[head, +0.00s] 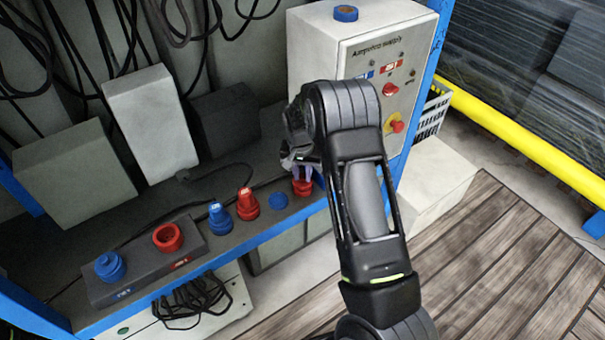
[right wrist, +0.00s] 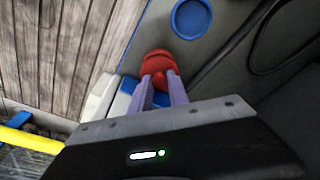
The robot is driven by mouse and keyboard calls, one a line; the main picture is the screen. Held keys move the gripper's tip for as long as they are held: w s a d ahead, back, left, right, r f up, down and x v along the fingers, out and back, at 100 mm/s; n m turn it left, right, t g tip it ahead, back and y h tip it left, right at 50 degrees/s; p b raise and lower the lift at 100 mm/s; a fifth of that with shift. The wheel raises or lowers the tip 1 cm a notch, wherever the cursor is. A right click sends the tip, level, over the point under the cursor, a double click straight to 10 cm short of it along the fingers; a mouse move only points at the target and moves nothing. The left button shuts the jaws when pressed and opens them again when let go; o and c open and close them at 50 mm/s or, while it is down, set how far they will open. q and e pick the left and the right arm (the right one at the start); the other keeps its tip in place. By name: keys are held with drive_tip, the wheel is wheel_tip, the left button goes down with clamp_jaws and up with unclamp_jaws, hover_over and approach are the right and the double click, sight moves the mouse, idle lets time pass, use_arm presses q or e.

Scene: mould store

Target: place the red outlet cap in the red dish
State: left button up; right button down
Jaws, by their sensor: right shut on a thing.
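My right gripper (head: 302,176) points down over the shelf and is shut on the red outlet cap (right wrist: 157,62). In the right wrist view the cap sits between the two pale fingertips. In the head view red shows at the fingertips, low over the shelf, just right of a flat blue dish (head: 278,201). The blue dish also shows in the right wrist view (right wrist: 191,18). I cannot make out the red dish apart from the red cap; it may be hidden beneath it. I cannot tell whether the cap touches the shelf. My left gripper is not in view.
A blue plug (head: 219,217) and a red plug (head: 247,203) stand left of the blue dish. A control cabinet (head: 330,52) stands behind my right arm.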

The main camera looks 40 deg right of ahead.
drive_tip(key=c, duration=1.2)
unclamp_jaws()
drive_tip(key=shift+o, duration=0.6)
drive_tip(key=o, duration=0.3)
drive_tip(key=shift+r, duration=0.1)
drive_tip(key=shift+r+p, duration=2.25)
drive_tip(key=shift+r, duration=1.4)
